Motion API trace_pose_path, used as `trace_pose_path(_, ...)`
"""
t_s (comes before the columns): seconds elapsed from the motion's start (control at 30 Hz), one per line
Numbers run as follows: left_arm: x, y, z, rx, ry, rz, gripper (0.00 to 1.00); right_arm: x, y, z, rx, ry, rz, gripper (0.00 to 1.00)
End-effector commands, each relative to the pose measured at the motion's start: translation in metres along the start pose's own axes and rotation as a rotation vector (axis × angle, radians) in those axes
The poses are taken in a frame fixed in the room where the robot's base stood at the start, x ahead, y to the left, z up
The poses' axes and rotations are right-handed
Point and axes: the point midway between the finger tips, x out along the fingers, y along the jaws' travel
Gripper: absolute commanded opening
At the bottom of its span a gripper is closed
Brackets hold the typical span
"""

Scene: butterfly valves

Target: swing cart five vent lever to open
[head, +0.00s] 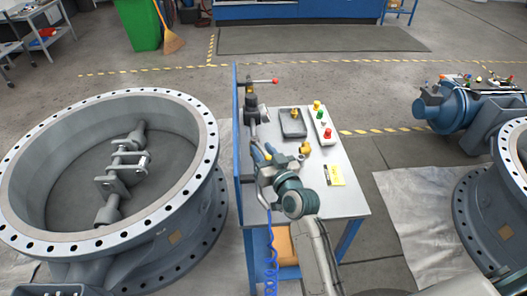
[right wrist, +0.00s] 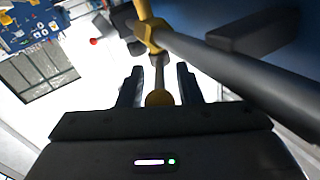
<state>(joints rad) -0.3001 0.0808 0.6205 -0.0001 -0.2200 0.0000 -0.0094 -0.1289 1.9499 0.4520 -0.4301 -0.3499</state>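A cart (head: 345,205) with a pale top and a blue upright panel (head: 238,135) stands in the middle of the head view. My right gripper (head: 263,168) is beside the panel, over the cart's left edge. In the right wrist view its two dark fingers (right wrist: 159,88) are apart. A short grey lever (right wrist: 159,75) with a round yellow end (right wrist: 159,98) lies between them, with gaps on both sides. The lever meets a yellow fitting (right wrist: 150,35) on a grey pipe (right wrist: 235,75). The cart's number cannot be read. My left gripper is not in view.
Large flanged valves stand left (head: 205,205) and right (head: 470,215).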

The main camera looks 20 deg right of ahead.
Motion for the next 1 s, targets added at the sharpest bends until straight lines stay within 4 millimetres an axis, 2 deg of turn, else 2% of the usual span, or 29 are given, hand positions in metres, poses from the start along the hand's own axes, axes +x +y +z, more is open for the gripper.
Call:
trace_pose_path(0.17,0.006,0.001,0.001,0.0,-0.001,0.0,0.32,-0.011,0.001,0.003,0.0,-0.001,0.0,0.32)
trace_pose_path(0.6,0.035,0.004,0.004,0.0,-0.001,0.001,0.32,-0.092,0.001,0.004,-0.001,-0.001,0.0,0.32)
trace_pose_path(0.8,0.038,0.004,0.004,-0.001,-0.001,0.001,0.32,-0.107,0.0,0.001,0.0,0.0,0.0,0.32)
trace_pose_path(1.0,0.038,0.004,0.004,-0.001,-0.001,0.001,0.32,-0.108,0.0,0.0,0.0,0.0,0.0,0.32)
